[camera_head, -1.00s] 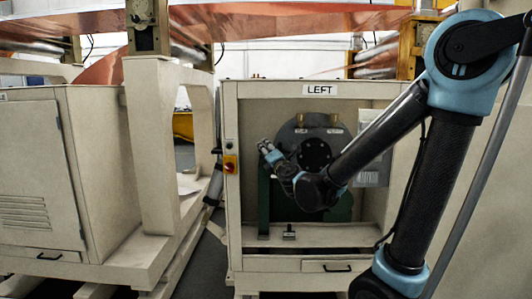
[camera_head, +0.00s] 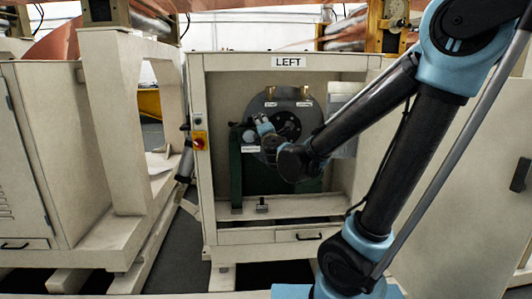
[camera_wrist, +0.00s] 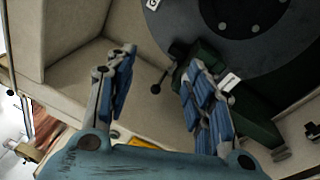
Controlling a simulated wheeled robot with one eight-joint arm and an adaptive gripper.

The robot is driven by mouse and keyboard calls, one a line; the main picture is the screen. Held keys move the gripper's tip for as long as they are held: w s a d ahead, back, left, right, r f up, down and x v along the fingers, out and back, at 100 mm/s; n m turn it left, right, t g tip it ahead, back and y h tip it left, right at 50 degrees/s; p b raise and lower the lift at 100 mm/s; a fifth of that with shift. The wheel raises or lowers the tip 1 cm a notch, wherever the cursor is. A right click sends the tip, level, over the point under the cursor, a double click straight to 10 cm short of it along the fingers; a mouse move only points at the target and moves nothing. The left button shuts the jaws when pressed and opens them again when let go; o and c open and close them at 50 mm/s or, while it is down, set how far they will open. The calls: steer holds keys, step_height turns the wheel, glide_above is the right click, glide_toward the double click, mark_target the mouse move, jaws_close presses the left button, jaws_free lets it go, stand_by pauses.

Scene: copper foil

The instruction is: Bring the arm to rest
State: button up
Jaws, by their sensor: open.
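My gripper (camera_head: 259,121) is at the end of my arm, which reaches from the right into the front of the open cabinet marked LEFT (camera_head: 200,235). In the head view the round plate (camera_head: 303,105) is partly hidden by my gripper and forearm. My arm is bent at the elbow, with the forearm slanting down to the left.
A beige machine housing (camera_head: 105,150) stands to the left, with a floor gap (camera_head: 178,240) between it and the cabinet. A beige panel (camera_head: 465,215) is at the right. Copper foil (camera_head: 240,20) runs above.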

steer(key=s+d+f+m+g+h, duration=0.25)
steer(key=d+f+m, duration=0.2)
steer(key=d, duration=0.45)
steer(key=s+d+f+m+g+h, duration=0.2)
steer(key=d+f+m+h, duration=0.15)
steer(key=d+m, duration=0.35)
steer(key=s+d+f+m+g+h, duration=0.2)
steer(key=d+f+m+h, duration=0.15)
steer(key=d, duration=0.65)
steer(key=s+d+f+m+g, duration=0.4)
steer(key=s+f+m+g, duration=0.25)
steer(key=s+f, duration=0.4)
steer(key=s+a+f+m+g+y, duration=0.1)
steer(key=s+a+f+y, duration=0.1)
steer(key=s, duration=0.3)
steer(key=s+a+f+m+g+y, duration=0.1)
steer(key=s+a+f+g+y, duration=0.1)
steer(key=s, duration=0.4)
steer(key=shift+s+a+g+y, duration=0.3)
steer(key=shift+a+y, duration=0.15)
steer(key=shift+a, duration=0.15)
steer(key=shift+m, duration=0.25)
steer(key=c, duration=0.4)
steer(key=shift+o, duration=0.2)
steer(key=shift+a, duration=0.15)
